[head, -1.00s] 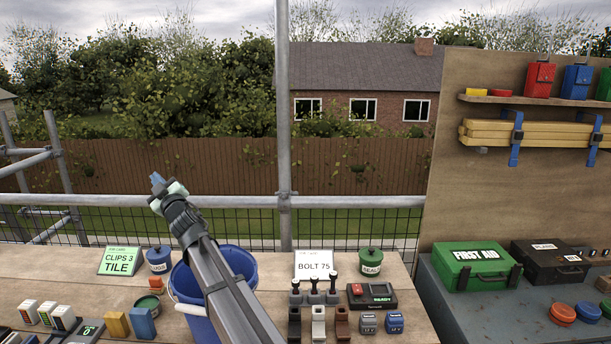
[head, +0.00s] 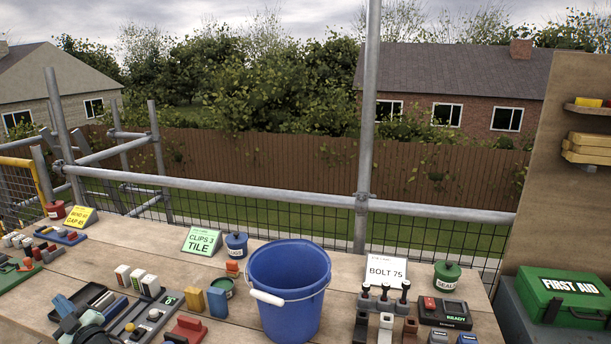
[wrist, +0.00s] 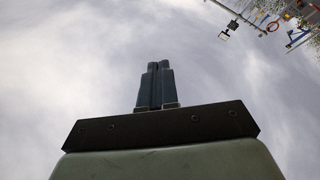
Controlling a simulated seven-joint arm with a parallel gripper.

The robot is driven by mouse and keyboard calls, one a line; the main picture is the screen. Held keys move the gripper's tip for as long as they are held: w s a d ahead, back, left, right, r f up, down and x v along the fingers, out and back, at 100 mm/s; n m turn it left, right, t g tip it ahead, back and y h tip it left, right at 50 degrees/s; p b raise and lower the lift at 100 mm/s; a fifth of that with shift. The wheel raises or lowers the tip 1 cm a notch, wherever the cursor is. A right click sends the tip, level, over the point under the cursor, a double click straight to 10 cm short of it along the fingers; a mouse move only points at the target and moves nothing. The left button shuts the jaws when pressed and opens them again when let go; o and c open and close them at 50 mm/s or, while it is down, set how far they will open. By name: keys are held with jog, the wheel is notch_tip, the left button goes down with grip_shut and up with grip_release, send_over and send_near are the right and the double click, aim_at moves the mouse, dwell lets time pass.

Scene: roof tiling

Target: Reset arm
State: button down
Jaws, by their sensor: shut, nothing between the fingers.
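My gripper (wrist: 158,66) shows in the wrist view with its two dark fingers together and nothing between them. Behind the fingers is mostly cloudy sky. Most of my arm is out of that view.
A blue bucket (head: 290,312) stands mid-bench. A scaffold rail (head: 270,192) runs behind. A first aid box (head: 566,296) is at right.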

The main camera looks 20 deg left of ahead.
jog(key=s+f+n+g+h, duration=0.2)
jog(key=s+f+n+g, duration=0.15)
jog(key=s+f, duration=1.75)
jog(key=w+d+f+m+h, duration=0.3)
jog(key=w+d+f+h, duration=0.4)
jog(key=d+f, duration=0.7)
jog(key=w+d+f+m+h, duration=0.35)
jog(key=w+d+f, duration=0.55)
jog(key=d+f, duration=0.45)
jog(key=d+f+m+g+h, duration=0.15)
jog(key=d+f+h, duration=0.3)
jog(key=d, duration=0.95)
jog(key=d+f+m+g+h, duration=0.1)
jog(key=d+f+m+h, duration=0.4)
jog(key=d, duration=0.8)
jog(key=s+d+m+g, duration=0.2)
jog(key=s+d+m, duration=0.1)
jog(key=d, duration=0.9)
jog(key=s+d+r+m+g, duration=0.1)
jog(key=s+d+m+g, duration=0.1)
jog(key=d, duration=0.9)
jog(key=s+d+r+m+g, duration=0.1)
jog(key=s+d+m, duration=0.3)
jog(key=d, duration=0.8)
jog(key=shift+d+r+m+g+y, duration=0.35)
jog(key=shift+m+g, duration=0.55)
jog(key=shift+m, duration=0.35)
